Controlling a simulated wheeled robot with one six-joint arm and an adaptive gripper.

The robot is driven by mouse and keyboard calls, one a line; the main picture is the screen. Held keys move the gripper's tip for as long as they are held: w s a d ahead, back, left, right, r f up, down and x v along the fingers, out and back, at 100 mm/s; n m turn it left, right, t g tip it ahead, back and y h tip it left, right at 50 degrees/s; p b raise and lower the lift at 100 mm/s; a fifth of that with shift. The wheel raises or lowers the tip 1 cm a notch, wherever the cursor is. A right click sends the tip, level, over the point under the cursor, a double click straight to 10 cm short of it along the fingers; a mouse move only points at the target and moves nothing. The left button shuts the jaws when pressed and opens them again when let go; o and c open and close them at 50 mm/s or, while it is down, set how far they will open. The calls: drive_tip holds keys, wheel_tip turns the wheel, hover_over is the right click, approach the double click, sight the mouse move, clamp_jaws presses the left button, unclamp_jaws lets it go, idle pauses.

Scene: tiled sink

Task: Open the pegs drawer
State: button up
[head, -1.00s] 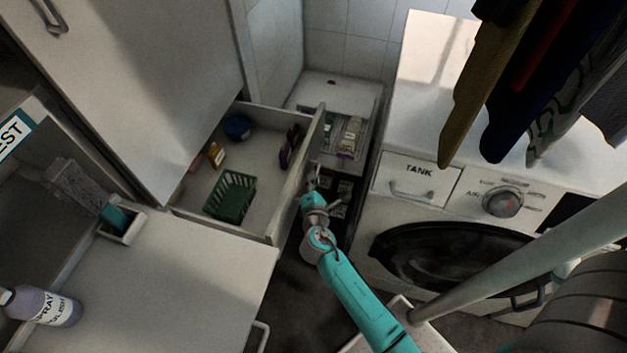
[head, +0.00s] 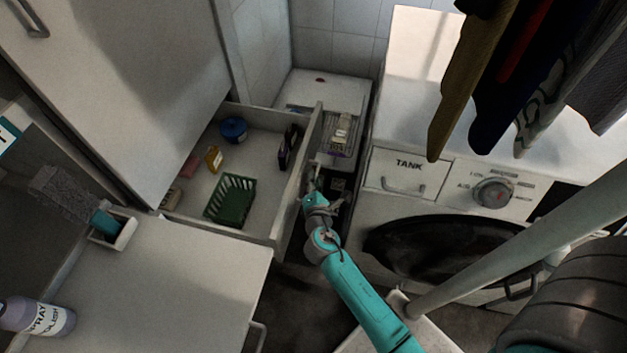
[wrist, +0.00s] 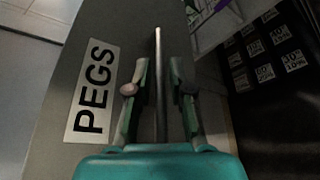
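The pegs drawer (head: 290,190) is pulled well out of the tall white cabinet, with its inside in plain view. It holds a green basket (head: 232,202), a blue round tub (head: 234,129), a yellow bottle (head: 213,158) and a dark purple item (head: 288,147). In the wrist view its front carries a PEGS label (wrist: 92,90). My gripper (head: 312,180) is at the drawer's front face. In the wrist view my gripper (wrist: 159,72) has one finger on each side of the bar handle (wrist: 161,45), with narrow gaps showing beside the bar. The fingers look open around it.
The washing machine (head: 400,232) with its TANK compartment (head: 408,170) stands close to the right. Clothes (head: 500,80) hang above it. A low white counter (head: 180,275) with a spray bottle (head: 38,316) is at the left. A narrow dark gap lies before the drawer front.

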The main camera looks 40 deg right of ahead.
drive_tip(key=v, duration=1.2)
idle(0.4)
drive_tip(key=s+a+f+m+y, duration=0.1)
drive_tip(key=s+a+m+y, duration=0.25)
drive_tip(key=s, duration=0.45)
drive_tip(key=s+a+m+y, duration=0.3)
drive_tip(key=s+a+y, duration=0.1)
drive_tip(key=s, duration=0.4)
drive_tip(key=s+a+r+m+t+y, duration=0.2)
drive_tip(key=s+r+m, duration=0.8)
drive_tip(key=r, duration=0.4)
drive_tip(key=shift+a+t, duration=0.25)
drive_tip(key=shift+t, duration=0.05)
